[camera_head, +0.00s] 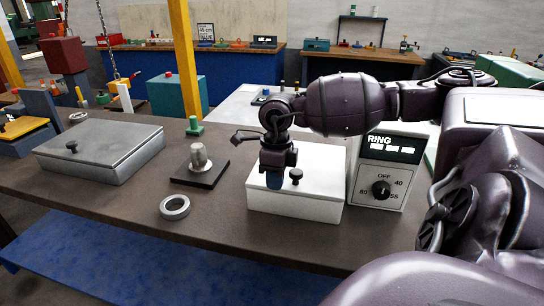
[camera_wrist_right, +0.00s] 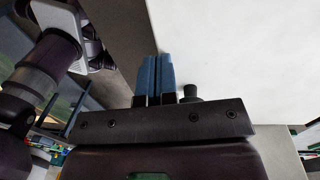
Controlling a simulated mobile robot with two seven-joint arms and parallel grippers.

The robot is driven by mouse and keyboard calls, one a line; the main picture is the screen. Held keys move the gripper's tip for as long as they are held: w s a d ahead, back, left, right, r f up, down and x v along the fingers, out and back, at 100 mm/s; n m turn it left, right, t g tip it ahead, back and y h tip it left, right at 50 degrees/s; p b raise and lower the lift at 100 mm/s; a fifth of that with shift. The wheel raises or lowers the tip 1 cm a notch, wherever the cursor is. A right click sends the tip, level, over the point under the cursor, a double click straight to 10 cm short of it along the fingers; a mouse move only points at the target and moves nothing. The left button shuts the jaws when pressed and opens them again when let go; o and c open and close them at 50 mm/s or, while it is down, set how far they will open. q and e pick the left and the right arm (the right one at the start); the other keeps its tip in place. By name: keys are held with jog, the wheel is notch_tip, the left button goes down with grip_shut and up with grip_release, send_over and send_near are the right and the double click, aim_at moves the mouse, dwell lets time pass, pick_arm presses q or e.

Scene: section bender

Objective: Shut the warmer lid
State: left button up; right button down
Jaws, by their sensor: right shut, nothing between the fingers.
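The warmer is a white box (camera_head: 300,207) on the brown bench, beside a control panel (camera_head: 382,170) with a dial. Its white lid (camera_head: 325,170) looks flat on the box, with a dark knob (camera_head: 296,175) near the front edge. My right gripper (camera_head: 275,182) points down over the lid's front left part, left of the knob. Its blue fingers are together and hold nothing. In the right wrist view the shut fingers (camera_wrist_right: 158,76) are near the knob (camera_wrist_right: 190,92) and the white lid (camera_wrist_right: 240,60). Whether the fingertips touch the lid is unclear. My left gripper is not seen.
A grey lidded box (camera_head: 100,152) lies at the left on the bench (camera_head: 120,200). A metal post on a black plate (camera_head: 200,172), a metal ring (camera_head: 175,207) and a small green piece (camera_head: 194,126) stand between the boxes. The bench front is clear.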

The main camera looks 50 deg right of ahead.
jog(key=shift+r, duration=0.5)
notch_tip(320, 180, up, 3)
jog(key=shift+d+f+p, duration=0.1)
jog(key=shift+p, duration=0.7)
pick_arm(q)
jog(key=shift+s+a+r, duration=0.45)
pick_arm(e)
notch_tip(320, 180, up, 10)
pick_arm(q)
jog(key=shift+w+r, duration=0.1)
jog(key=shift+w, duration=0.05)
